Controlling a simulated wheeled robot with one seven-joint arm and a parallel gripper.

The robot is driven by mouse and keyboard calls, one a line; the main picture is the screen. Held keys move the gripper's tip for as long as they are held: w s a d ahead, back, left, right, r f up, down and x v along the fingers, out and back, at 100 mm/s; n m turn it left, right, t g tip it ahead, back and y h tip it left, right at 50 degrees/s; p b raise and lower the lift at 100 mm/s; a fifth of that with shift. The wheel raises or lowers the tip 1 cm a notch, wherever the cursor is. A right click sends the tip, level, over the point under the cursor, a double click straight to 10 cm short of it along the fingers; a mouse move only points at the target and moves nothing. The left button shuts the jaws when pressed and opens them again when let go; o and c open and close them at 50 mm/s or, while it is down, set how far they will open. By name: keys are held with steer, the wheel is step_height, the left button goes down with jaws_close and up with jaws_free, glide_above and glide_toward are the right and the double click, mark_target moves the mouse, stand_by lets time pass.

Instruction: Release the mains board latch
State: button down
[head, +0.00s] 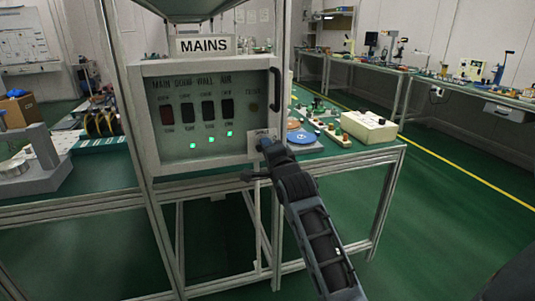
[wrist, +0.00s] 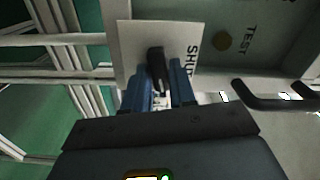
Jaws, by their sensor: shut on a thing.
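The mains board (head: 152,120) is a grey box with a clear front, under a MAINS sign (head: 205,45). Its latch (wrist: 155,58) is a small dark lever on a pale plate (wrist: 132,42) marked "SHUT", partly readable in the wrist view. My gripper (wrist: 158,92) has its two blue fingers on either side of the latch and is shut on it. In the head view my gripper (head: 264,143) is at the board's lower right corner and hides most of the latch.
A black handle (head: 275,90) stands out on the board's right edge; it also shows in the wrist view (wrist: 275,97). A metal frame post (head: 122,80) rises at the left. Small parts and a white box (head: 369,127) lie on the bench to the right. The green floor at right is open.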

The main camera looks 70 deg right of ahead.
steer(key=shift+f+m+b, duration=0.1)
steer(key=shift+m+b, duration=0.35)
steer(key=shift+m, duration=0.75)
steer(key=c, duration=1)
jaws_free()
steer(key=shift+c, duration=0.2)
steer(key=v, duration=0.8)
